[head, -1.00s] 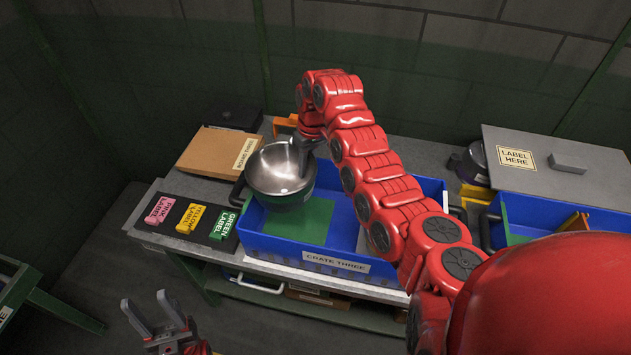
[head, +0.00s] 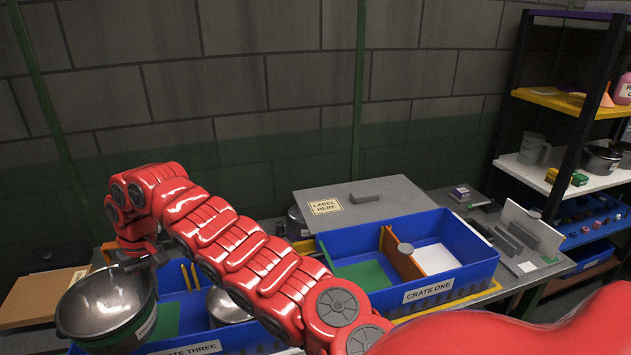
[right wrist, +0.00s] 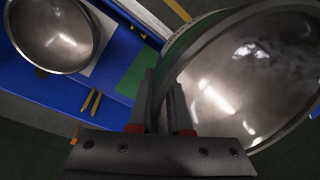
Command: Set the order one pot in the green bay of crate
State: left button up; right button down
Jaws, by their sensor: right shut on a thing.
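My right gripper (head: 138,264) is shut on the rim of a steel pot (head: 100,303). It holds the pot above the left part of the blue crate three (head: 262,335), with a partly hidden label on the pot's side. The right wrist view shows the fingers (right wrist: 170,108) on the rim of this pot (right wrist: 240,85). Blue crate one (head: 395,296) stands to the right, with an empty green bay (head: 365,276) and a white bay (head: 437,259) parted by an orange divider (head: 400,262). My left gripper is out of view.
Another steel pot (head: 226,306) sits in crate three; it also shows in the right wrist view (right wrist: 55,32). A grey lidded box (head: 365,205) stands behind crate one, and a pot (head: 297,222) is partly hidden behind my arm. A shelf rack (head: 570,115) stands at the right.

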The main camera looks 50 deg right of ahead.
aim_at(368, 283)
jog(key=z, duration=1.65)
